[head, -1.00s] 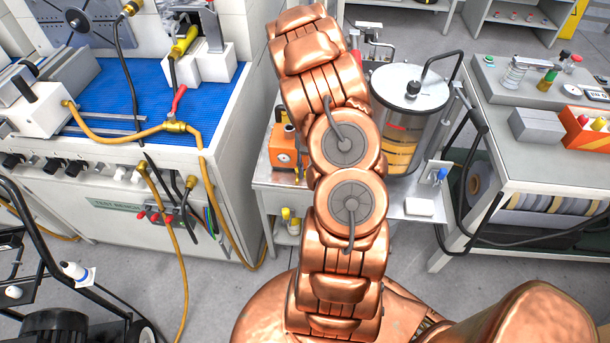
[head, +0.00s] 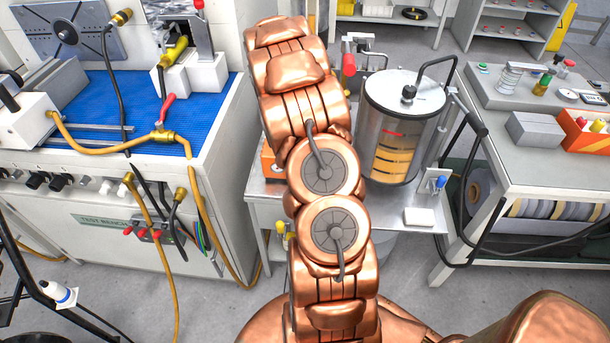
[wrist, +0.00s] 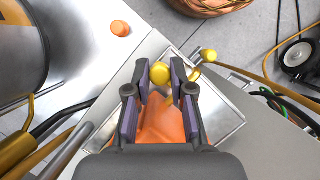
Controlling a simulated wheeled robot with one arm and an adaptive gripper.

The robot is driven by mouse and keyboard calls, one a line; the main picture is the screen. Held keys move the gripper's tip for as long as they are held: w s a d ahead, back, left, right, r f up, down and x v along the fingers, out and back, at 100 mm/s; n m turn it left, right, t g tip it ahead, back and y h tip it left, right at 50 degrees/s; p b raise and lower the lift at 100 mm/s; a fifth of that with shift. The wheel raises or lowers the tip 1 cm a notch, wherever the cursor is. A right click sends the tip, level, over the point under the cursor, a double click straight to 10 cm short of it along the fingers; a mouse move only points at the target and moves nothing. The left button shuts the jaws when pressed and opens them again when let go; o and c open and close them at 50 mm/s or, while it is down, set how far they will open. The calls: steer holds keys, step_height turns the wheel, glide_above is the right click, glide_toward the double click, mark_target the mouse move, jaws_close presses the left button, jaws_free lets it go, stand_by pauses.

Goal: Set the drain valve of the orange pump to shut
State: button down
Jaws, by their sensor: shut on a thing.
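The orange pump (head: 268,166) stands on a metal cart, mostly hidden behind my arm in the head view. In the wrist view an orange body, which looks like the pump (wrist: 160,122), shows between and below the fingers. My gripper (wrist: 160,73) is shut on a round yellow knob (wrist: 160,74), which sits between its fingertips. A second yellow knob (wrist: 208,55) stands to the right, apart from the fingers. I cannot tell from the frames which way the drain valve is set. The gripper itself is hidden in the head view.
A clear tank (head: 400,125) stands on the cart (head: 405,216) right of my arm. A test bench (head: 60,215) with yellow hoses is at the left. A grey worktable (head: 480,130) stands at the right. A small orange cap (wrist: 120,28) is up and left of the fingers.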

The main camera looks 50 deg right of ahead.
stand_by(0.5)
steer(key=c, duration=1)
jaws_free()
steer(key=shift+w+r, duration=0.1)
steer(key=v, duration=1.1)
steer(key=shift+w+r, duration=0.15)
steer(key=shift+r, duration=0.2)
